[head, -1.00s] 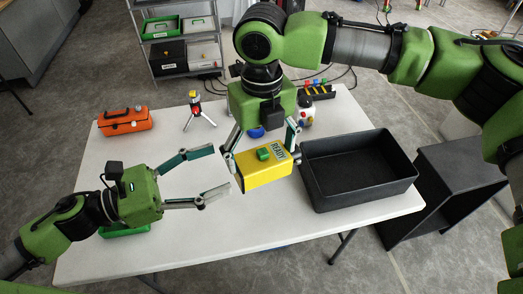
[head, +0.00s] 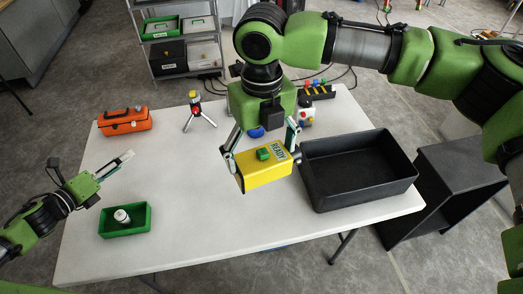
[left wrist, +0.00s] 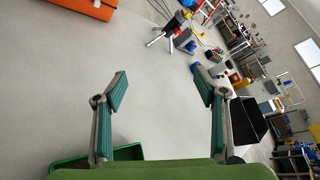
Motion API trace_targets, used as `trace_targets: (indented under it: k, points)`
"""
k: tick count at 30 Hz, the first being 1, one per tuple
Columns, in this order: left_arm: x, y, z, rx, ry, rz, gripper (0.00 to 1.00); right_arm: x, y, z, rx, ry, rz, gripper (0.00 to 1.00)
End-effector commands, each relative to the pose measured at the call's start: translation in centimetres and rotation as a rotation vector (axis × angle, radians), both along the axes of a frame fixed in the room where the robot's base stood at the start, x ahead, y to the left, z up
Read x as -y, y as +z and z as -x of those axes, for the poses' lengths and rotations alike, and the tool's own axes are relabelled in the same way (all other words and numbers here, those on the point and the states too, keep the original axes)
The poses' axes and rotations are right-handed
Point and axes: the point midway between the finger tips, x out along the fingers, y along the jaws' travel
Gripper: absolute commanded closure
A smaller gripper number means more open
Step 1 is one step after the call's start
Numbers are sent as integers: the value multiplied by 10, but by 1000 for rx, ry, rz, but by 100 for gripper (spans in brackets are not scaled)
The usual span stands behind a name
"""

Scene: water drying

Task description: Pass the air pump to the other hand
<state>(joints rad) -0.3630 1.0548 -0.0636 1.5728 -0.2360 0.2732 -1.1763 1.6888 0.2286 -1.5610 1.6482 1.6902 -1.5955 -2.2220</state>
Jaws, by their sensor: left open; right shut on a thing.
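The air pump appears to be the yellow box (head: 266,174) with a green knob on top and a "READY" label. My right gripper (head: 262,155) is shut on it, with a finger on each side, and holds it above the middle of the white table, left of the black bin. My left gripper (head: 128,160) is open and empty at the table's left edge, well apart from the yellow box. Its two spread fingers also show in the left wrist view (left wrist: 161,88), with only bare table between them. I cannot make out the yellow box clearly there.
An empty black bin (head: 310,180) stands at the table's right. A green tray (head: 122,233) with a small white object sits at front left. An orange toolbox (head: 125,121) and a small tripod (head: 199,114) stand behind. The table's middle-left is clear.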

Motion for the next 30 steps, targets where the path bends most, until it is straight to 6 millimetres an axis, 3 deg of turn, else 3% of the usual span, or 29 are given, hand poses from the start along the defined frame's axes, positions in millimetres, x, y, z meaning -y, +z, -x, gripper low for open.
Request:
trace_targets:
  k: [1, 3, 11, 15, 19, 23, 30]
  points:
    - [-28, -11, 1, -34, 73, 30, 35, 0, 0, 0, 1, 0, 0, 42]
    - [-64, -25, 5, -75, 173, 76, 35, 0, 0, 0, 1, 0, 0, 42]
    - [-194, -69, 41, -181, 555, 255, 35, 0, 0, 0, 1, 0, 0, 42]
    - [-261, -87, 75, -206, 767, 352, 35, 0, 0, 0, 1, 0, 0, 42]
    - [-312, -111, 119, -226, 956, 433, 35, 0, 0, 0, 1, 0, 0, 42]
    - [-328, -155, 175, -290, 1072, 455, 35, 0, 0, 0, 1, 0, 0, 42]
    - [-289, -243, 265, -468, 1091, 394, 35, 0, 0, 0, 1, 0, 0, 42]
